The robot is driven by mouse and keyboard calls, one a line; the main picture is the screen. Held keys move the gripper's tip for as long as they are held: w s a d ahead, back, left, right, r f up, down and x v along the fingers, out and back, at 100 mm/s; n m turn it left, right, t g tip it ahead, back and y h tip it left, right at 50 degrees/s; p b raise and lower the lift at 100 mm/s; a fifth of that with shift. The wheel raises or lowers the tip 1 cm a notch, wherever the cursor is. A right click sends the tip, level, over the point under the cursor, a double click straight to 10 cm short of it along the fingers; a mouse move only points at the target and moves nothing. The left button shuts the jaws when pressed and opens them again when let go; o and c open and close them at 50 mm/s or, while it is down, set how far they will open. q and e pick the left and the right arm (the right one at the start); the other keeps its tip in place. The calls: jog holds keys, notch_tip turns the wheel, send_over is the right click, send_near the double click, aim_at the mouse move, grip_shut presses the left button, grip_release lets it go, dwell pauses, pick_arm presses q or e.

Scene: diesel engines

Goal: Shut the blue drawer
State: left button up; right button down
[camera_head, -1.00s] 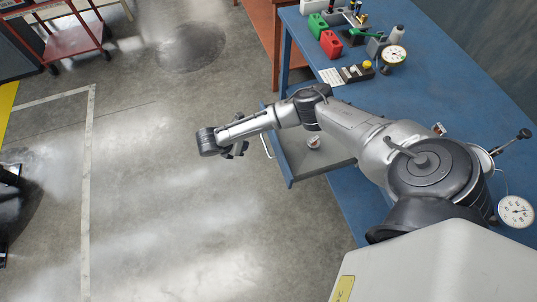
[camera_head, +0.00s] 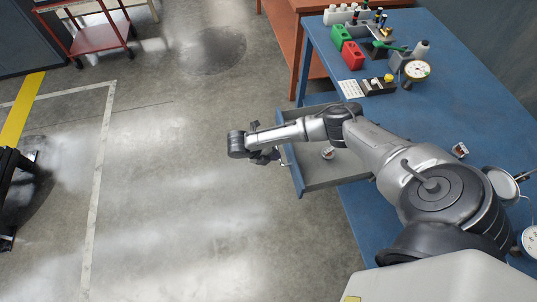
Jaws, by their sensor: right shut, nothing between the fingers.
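The blue drawer (camera_head: 318,184) is pulled out from under the blue workbench (camera_head: 470,112), with its grey inside showing. A small white and red item (camera_head: 328,153) lies in it. My right arm reaches across the open drawer and hides part of it. My right gripper (camera_head: 265,157) is shut and empty, on the outer side of the drawer front, close to the handle (camera_head: 284,163). I cannot tell whether it touches. My left gripper is not in view.
The bench top holds a green bin (camera_head: 341,36), a red bin (camera_head: 353,55), a dial gauge (camera_head: 417,70) and small tools. A red cart (camera_head: 98,38) stands at the upper left. The floor left of the drawer is clear.

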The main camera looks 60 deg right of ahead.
aim_at(289, 158)
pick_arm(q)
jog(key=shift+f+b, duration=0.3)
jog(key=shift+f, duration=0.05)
pick_arm(e)
jog(key=shift+x, duration=2.2)
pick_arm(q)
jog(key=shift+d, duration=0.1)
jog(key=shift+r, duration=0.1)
pick_arm(e)
jog(key=shift+s+d, duration=0.1)
